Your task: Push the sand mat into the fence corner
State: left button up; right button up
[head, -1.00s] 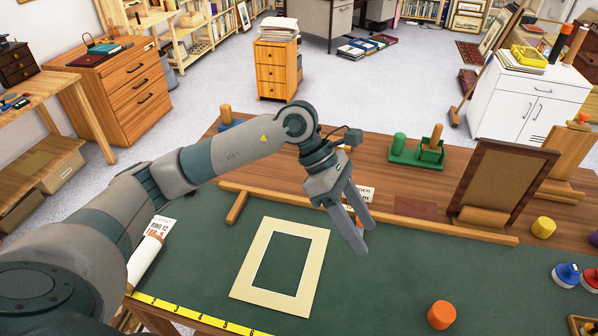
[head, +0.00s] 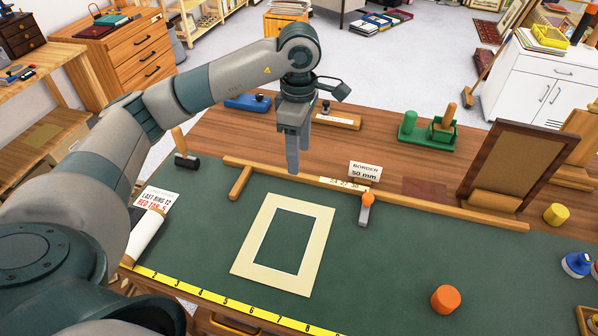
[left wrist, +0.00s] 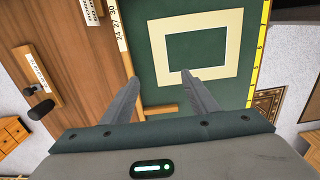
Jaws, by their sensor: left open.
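The sand mat (head: 251,235) is a cream rectangular frame with an open middle, lying flat on the green cutting surface. It also shows in the left wrist view (left wrist: 161,50). The wooden fence (head: 420,199) runs along the far edge of the green surface, with a short bar (head: 240,182) meeting it at the left to form the corner. The mat lies to the near right of that corner, apart from both pieces. My left gripper (head: 293,166) is open and empty, pointing down above the fence area beyond the mat's far edge. My right gripper is out of view.
A yellow ruler (head: 200,293) lines the near edge. A hammer (head: 186,158) and a "BORDER 50 mm" card (head: 365,171) are nearby.

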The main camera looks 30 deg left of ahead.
pick_arm(q)
jog(key=p, duration=0.5)
send_near(299, 206)
notch_tip(299, 206, down, 6)
jog(key=shift+s+r, duration=0.1)
jog(key=shift+r, duration=0.15)
jog(key=shift+f, duration=0.65)
jog(key=c, duration=1.1)
